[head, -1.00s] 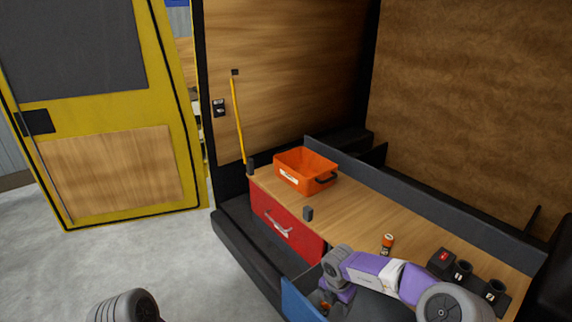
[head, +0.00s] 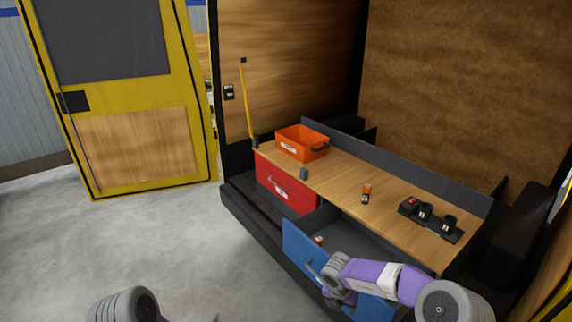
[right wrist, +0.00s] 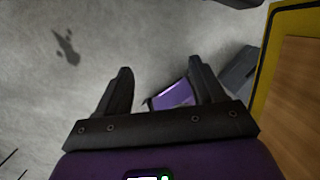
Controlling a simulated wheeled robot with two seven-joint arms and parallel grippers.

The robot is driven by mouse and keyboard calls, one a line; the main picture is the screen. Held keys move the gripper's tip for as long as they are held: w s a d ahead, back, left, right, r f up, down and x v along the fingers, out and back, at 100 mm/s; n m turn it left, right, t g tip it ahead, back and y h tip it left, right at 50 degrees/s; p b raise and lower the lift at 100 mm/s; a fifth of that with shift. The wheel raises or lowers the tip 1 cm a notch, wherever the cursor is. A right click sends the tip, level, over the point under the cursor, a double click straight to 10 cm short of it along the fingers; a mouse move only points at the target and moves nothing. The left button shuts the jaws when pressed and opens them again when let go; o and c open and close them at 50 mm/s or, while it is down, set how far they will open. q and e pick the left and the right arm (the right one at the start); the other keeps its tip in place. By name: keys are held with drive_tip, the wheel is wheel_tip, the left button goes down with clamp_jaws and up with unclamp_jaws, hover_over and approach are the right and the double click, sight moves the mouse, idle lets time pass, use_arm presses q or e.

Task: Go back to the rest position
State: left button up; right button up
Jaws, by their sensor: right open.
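My right gripper (right wrist: 160,75) is open in the right wrist view, with no object between its fingers and grey floor beyond. In the head view my purple right arm crosses in front of the open blue drawer (head: 300,252), and its fingers are not clearly visible. A small orange-topped item (head: 319,240) shows inside that drawer, partly hidden by the front. An orange and black canister (head: 366,194) stands upright on the wooden bench (head: 335,188). Only a grey rounded part of my left arm shows at the bottom left; the left gripper is out of view.
An orange bin (head: 302,143) sits at the bench's far left end, above a shut red drawer (head: 285,190). A black holder with cups (head: 431,217) stands at the right. A yellow door (head: 130,110) is at the left. Grey floor (head: 160,235) at the left is clear.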

drive_tip(key=s+f+n+t+b, duration=0.2)
drive_tip(key=f+n, duration=0.6)
drive_tip(key=n, duration=0.1)
drive_tip(key=s+f+n+t+b, duration=0.1)
drive_tip(key=s+f+n+b, duration=0.1)
drive_tip(key=f+n, duration=0.6)
use_arm(q)
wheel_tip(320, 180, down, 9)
drive_tip(key=b, duration=0.4)
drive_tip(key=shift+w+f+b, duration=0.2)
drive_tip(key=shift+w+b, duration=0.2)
use_arm(e)
drive_tip(key=s+a+f+n+g+y, duration=0.2)
drive_tip(key=s+a+f+n+y, duration=0.1)
drive_tip(key=s+n, duration=0.7)
drive_tip(key=s+a+f+n+g+y, duration=0.2)
drive_tip(key=s+f+n, duration=0.4)
drive_tip(key=s+n, duration=0.5)
drive_tip(key=shift+s+a+f+n+g+y, duration=0.15)
drive_tip(key=shift+s+a+n+g+y, duration=0.15)
drive_tip(key=shift+s+a+y, duration=0.5)
drive_tip(key=shift+a, duration=0.25)
drive_tip(key=shift+c, duration=0.3)
